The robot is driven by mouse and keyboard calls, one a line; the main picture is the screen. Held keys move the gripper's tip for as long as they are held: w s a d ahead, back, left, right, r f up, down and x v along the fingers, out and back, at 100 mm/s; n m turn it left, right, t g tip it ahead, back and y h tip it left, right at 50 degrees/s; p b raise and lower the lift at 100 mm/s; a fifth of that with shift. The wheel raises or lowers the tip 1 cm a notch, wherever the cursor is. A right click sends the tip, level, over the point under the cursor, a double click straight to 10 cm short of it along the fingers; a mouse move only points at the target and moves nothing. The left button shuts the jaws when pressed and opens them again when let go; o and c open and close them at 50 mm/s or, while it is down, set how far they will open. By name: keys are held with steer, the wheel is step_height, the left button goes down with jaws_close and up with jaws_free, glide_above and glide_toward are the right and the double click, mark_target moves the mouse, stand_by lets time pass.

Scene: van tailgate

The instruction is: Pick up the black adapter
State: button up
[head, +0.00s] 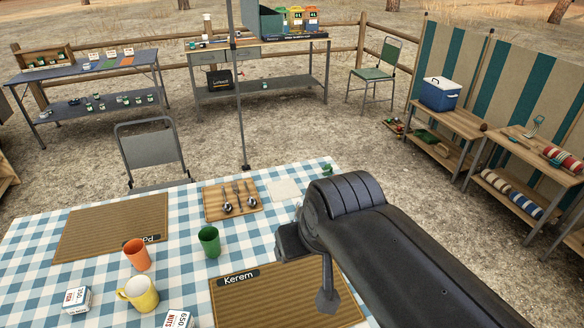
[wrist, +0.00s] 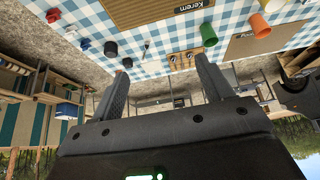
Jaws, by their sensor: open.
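My gripper (wrist: 161,66) is open, with nothing between its two fingers in the wrist view. That view is upside down. Two small black things lie on the checked tablecloth there: one (wrist: 110,48) is farther left, and another (wrist: 127,62) is close to the tip of the left finger. Either may be the black adapter; I cannot tell which. Both appear apart from the fingers. In the head view my arm covers the right part of the table, and I see no black adapter there. Part of my gripper (head: 327,298) shows over the Kerem mat (head: 285,294).
The table (head: 75,222) also holds a green cup (head: 209,241), an orange cup (head: 137,255), a yellow mug (head: 139,293), nut boxes (head: 76,299) and a board with cutlery (head: 218,212). Red and blue items (wrist: 83,46) lie beyond the black things. A chair (head: 150,155) stands behind.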

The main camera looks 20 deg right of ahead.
steer(key=shift+c, duration=0.2)
steer(key=w+d+f, duration=0.2)
steer(key=w+d, duration=0.2)
steer(key=w, duration=0.8)
steer(key=w+d+f, duration=0.1)
steer(key=w+d, duration=0.3)
steer(key=w, duration=0.9)
steer(key=shift+g, duration=0.6)
steer(key=w+d+f, duration=0.6)
steer(key=f, duration=0.3)
steer(key=w+d+f, duration=0.5)
steer(key=w+f, duration=0.1)
steer(key=f, duration=0.4)
steer(key=w+d+f, duration=0.6)
steer(key=w+f, duration=0.1)
steer(key=f, duration=0.2)
steer(key=shift+d+f, duration=0.15)
steer(key=shift+d, duration=0.15)
steer(key=shift+a+x, duration=0.15)
steer(key=shift+x, duration=1.2)
steer(key=shift+a+x, duration=0.15)
steer(key=shift+x, duration=1.2)
steer(key=shift+c, duration=0.4)
steer(key=c, duration=1)
